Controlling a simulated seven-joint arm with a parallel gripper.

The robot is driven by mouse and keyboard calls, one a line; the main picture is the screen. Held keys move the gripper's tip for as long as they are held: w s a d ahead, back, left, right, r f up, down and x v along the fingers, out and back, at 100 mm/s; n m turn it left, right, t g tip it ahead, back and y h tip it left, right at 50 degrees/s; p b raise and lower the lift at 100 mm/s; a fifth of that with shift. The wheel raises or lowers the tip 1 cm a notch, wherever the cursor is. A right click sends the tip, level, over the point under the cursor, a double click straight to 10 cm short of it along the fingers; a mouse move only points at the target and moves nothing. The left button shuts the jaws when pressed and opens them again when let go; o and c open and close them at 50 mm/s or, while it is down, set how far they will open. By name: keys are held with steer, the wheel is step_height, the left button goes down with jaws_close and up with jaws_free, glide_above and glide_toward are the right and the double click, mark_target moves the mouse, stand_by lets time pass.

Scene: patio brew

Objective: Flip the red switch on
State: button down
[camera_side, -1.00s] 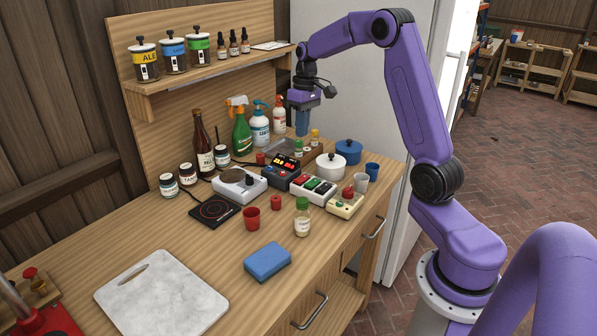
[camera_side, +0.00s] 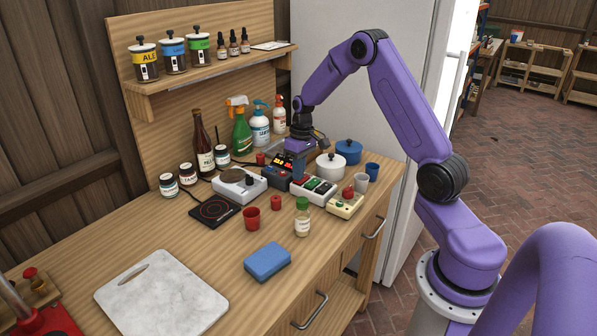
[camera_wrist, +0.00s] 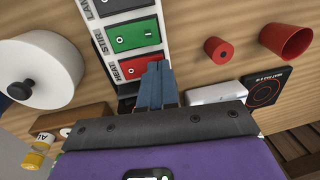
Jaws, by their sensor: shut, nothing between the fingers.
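The switch box (camera_side: 318,196) is a pale box with a row of coloured rocker switches on the bench. The red switch (camera_wrist: 130,69), labelled HEAT, sits in the wrist view at the end of the row nearest my fingers. It is partly hidden, and its rocker position cannot be told. The green switch (camera_wrist: 134,35), labelled STIR, is beside it. My gripper (camera_wrist: 160,66) is shut and empty, with blue fingertips at the red switch's edge. In the side view my gripper (camera_side: 299,176) points down at the box's red end. I cannot tell whether it touches.
A controller with a red display (camera_side: 279,163) stands close behind the box. A white pot (camera_side: 330,167) and blue pot (camera_side: 348,152) stand to the right. A box with a red button (camera_side: 345,204), a bottle (camera_side: 302,218) and red cup (camera_side: 251,218) are nearer the front.

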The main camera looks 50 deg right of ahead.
steer(key=shift+f, duration=0.2)
steer(key=shift+a+f, duration=0.15)
steer(key=shift+f, duration=0.05)
steer(key=shift+r, duration=0.1)
stand_by(0.3)
steer(key=shift+d+r, duration=0.25)
steer(key=shift+d, duration=0.55)
steer(key=shift+r, duration=0.1)
step_height(320, 180, up, 14)
steer(key=a, duration=0.1)
steer(key=shift+a, duration=0.35)
